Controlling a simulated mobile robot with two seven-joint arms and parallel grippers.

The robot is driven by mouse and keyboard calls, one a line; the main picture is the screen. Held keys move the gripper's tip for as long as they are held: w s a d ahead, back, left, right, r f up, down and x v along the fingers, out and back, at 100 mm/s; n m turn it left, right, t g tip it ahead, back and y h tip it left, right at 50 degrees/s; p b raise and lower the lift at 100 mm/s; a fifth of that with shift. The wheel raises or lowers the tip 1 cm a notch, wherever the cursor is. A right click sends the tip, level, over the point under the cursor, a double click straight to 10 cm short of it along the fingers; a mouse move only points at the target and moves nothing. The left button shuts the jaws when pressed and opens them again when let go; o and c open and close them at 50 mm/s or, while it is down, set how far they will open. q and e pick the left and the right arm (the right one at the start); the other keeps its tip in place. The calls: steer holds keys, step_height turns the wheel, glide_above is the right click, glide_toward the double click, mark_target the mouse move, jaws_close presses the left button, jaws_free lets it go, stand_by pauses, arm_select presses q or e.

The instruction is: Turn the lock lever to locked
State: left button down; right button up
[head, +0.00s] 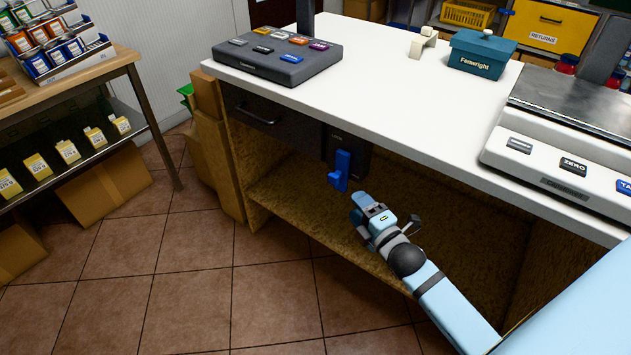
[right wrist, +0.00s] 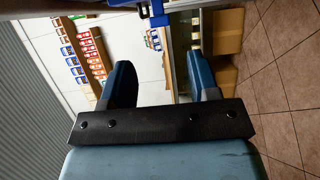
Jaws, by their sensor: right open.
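The blue lock lever (head: 341,171) hangs from a dark lock plate (head: 358,160) under the counter's front edge, beside a dark drawer (head: 262,112). The lever points mostly downward in the head view. In the right wrist view the blue lever (right wrist: 157,12) shows at the top edge, partly cut off, beyond the fingertips. My right gripper (head: 366,204) is just below and to the right of the lever, apart from it. The right wrist view shows its two fingers (right wrist: 160,78) spread with nothing between them. My left gripper is in neither view.
The white counter top (head: 385,95) overhangs an open shelf (head: 300,205). Cardboard (head: 213,150) stands at the counter's left end. Tiled floor in front is clear.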

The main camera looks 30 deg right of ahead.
mark_target(330, 175)
steer(key=w+b, duration=0.2)
steer(key=w, duration=1)
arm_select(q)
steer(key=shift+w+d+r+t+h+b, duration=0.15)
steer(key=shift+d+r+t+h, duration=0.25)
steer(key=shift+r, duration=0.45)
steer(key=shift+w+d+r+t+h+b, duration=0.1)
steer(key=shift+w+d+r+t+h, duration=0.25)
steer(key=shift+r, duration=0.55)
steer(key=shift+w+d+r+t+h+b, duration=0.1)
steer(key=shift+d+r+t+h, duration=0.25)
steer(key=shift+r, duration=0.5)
arm_select(e)
steer(key=shift+w, duration=0.5)
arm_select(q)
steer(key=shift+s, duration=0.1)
arm_select(e)
jaws_close()
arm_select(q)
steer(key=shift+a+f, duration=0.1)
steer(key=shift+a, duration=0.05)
